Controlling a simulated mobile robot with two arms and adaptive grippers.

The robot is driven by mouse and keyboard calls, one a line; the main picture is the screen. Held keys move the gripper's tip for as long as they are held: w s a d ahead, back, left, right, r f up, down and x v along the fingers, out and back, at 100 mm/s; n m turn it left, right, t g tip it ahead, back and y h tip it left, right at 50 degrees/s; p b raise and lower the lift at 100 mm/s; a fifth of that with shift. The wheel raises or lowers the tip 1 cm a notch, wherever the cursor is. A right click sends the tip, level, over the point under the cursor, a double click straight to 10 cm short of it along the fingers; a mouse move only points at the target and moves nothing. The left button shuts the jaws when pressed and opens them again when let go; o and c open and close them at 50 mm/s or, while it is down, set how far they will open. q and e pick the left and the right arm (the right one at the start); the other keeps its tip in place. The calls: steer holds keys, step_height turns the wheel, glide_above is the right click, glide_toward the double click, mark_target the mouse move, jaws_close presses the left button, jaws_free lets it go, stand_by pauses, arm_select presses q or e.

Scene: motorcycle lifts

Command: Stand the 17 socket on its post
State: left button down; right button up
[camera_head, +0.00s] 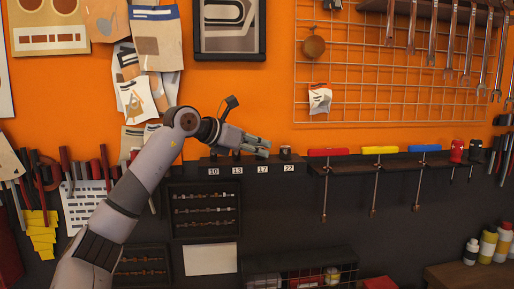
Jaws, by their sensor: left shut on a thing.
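My left gripper (265,148) reaches in from the left, in front of the orange wall, just above the rack ledge (250,170) with the labels 10, 13, 17 and 22. Its fingertips are over the place of the 17 label (262,169). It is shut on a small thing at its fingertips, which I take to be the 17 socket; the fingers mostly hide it. The 17 post is hidden or too small to make out. A dark socket (286,152) stands upright above the 22 label, right of my fingertips. My right gripper is not in view.
Right of the rack, red, yellow and blue T-handle tools (380,150) hang from a shelf. Wrenches (446,50) hang on a wire grid (350,95). A dark tool panel (204,209) is below the rack. Bottles (488,245) stand at lower right.

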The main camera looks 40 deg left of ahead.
arm_select(q)
steer(key=shift+f, duration=0.1)
steer(key=c, duration=1.3)
jaws_free()
steer(key=v, duration=1.2)
steer(key=shift+d, duration=0.1)
